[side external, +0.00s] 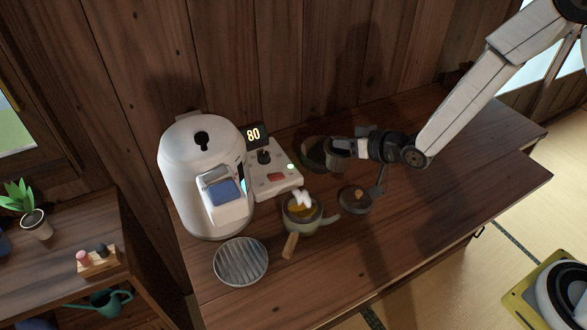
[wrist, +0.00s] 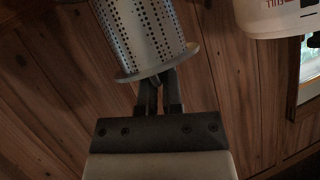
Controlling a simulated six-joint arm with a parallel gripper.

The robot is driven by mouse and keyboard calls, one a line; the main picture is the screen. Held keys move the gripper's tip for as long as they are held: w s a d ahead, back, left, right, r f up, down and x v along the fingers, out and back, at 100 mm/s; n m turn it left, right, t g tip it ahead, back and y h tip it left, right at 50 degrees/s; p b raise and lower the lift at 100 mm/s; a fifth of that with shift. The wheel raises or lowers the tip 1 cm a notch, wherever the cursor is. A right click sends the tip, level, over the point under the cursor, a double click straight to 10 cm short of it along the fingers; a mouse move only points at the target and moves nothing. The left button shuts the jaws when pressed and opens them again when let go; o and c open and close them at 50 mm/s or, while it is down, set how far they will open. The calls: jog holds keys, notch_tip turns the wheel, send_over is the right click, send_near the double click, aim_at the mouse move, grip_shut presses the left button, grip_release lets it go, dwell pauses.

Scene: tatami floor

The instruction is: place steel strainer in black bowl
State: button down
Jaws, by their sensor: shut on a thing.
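The steel strainer (wrist: 145,35) is a perforated metal cylinder with a flat rim, seen large at the top of the wrist view. My gripper (wrist: 160,88) is shut on it at the rim. In the side view the strainer (side external: 336,158) is small and partly hidden by my gripper (side external: 350,147). A dark round bowl (side external: 311,153), which looks like the black bowl, stands near the back wall. The strainer is beside or over its right side in the picture; I cannot tell its height above the bowl. The bowl's inside is partly hidden.
A white machine (side external: 185,150) stands at left beside a control box (side external: 275,176). The right of the table (side external: 450,190) is clear.

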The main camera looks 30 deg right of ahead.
jog(key=d+m+h, duration=0.1)
jog(key=d+h, duration=0.1)
jog(key=d, duration=0.1)
jog(key=d+m, duration=0.1)
jog(key=d, duration=0.1)
jog(key=shift+s+d+r+m+t+h, duration=0.1)
jog(key=shift+s+r+m+t+h, duration=0.1)
jog(key=shift+s+m+t+h, duration=0.15)
jog(key=shift+w, duration=0.1)
send_over(324, 147)
jog(key=s+a, duration=0.3)
jog(key=s, duration=0.2)
notch_tip(324, 147, down, 9)
jog(key=shift+f, duration=0.15)
jog(key=shift+w+f, duration=0.15)
jog(key=shift+f, duration=0.8)
jog(key=shift+w+f, duration=0.15)
jog(key=shift+f, duration=0.75)
jog(key=shift+f, duration=0.1)
